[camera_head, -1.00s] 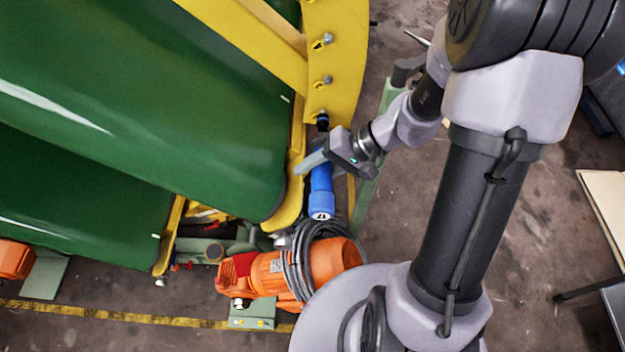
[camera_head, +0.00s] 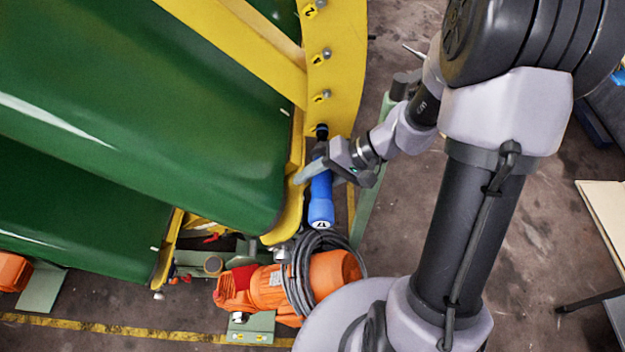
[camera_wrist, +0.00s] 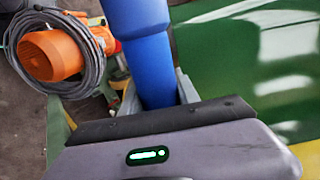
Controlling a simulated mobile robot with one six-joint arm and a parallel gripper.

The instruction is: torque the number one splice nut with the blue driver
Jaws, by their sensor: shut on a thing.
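My gripper (camera_head: 322,170) is shut on the blue driver (camera_head: 321,195), around its body. The driver's black socket end (camera_head: 321,131) points up the picture and lies at the lower end of the yellow flange (camera_head: 345,75); I cannot tell whether it sits on a nut there. The driver's other end, marked 17, points down toward the orange motor. Splice nuts with small yellow tags show along the flange, such as one nut (camera_head: 327,54) and a lower nut (camera_head: 326,95). The top tag reads 2; the others are hard to read. In the wrist view the blue driver (camera_wrist: 145,50) stands between the fingers.
An orange motor (camera_head: 270,285) with a coiled grey cable (camera_head: 302,265) lies just below the driver. Large green curved panels (camera_head: 130,110) fill the left. Bare floor (camera_head: 530,230) lies right of my arm, with a pale tabletop (camera_head: 600,215) at the right edge.

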